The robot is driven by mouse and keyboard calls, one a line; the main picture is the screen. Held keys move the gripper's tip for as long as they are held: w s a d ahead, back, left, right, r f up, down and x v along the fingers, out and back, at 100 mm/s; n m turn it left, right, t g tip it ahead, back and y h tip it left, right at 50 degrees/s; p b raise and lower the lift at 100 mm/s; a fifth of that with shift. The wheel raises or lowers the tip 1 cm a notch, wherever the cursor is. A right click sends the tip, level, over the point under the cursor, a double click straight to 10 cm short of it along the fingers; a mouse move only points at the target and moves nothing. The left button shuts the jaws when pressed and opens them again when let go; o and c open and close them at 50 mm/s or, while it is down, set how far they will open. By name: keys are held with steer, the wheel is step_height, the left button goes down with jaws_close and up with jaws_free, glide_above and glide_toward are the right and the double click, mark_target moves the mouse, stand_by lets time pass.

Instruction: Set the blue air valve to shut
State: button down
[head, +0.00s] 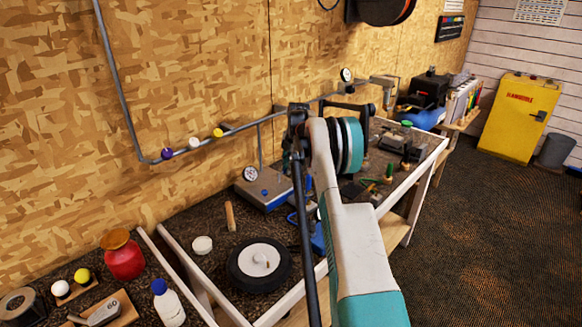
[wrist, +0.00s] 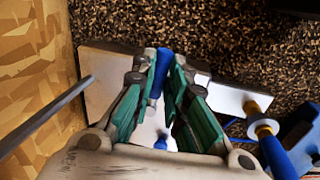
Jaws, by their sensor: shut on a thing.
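A blue handle (wrist: 155,82), which I take to be the air valve's lever, stands out over a pale grey box (wrist: 228,98) in the wrist view. My gripper (wrist: 165,62) has its teal-padded fingers on both sides of this handle and is shut on it. The handle runs roughly along the fingers; its pivot and any shut mark are hidden. A small blue knob (wrist: 160,143) shows lower between the fingers. In the head view the box (head: 264,189) sits on the bench against the wall; my arm hides the fingers there.
A grey pipe (head: 118,82) with purple, white and yellow knobs runs along the wall. A gauge (head: 250,174) stands at the box. A blue-handled tool (wrist: 272,145) lies right of my fingers. A black wheel (head: 259,266) and a red jar (head: 124,260) are nearer.

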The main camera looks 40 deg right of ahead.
steer(key=shift+w+n, duration=0.25)
steer(key=shift+n, duration=0.15)
stand_by(0.3)
steer(key=c, duration=1.6)
jaws_free()
steer(key=r, duration=0.4)
steer(key=s+r, duration=0.1)
steer(key=r, duration=0.3)
steer(key=s+r, duration=0.1)
steer(key=r, duration=0.2)
steer(key=shift+s+d+r, duration=0.15)
steer(key=shift+r, duration=0.25)
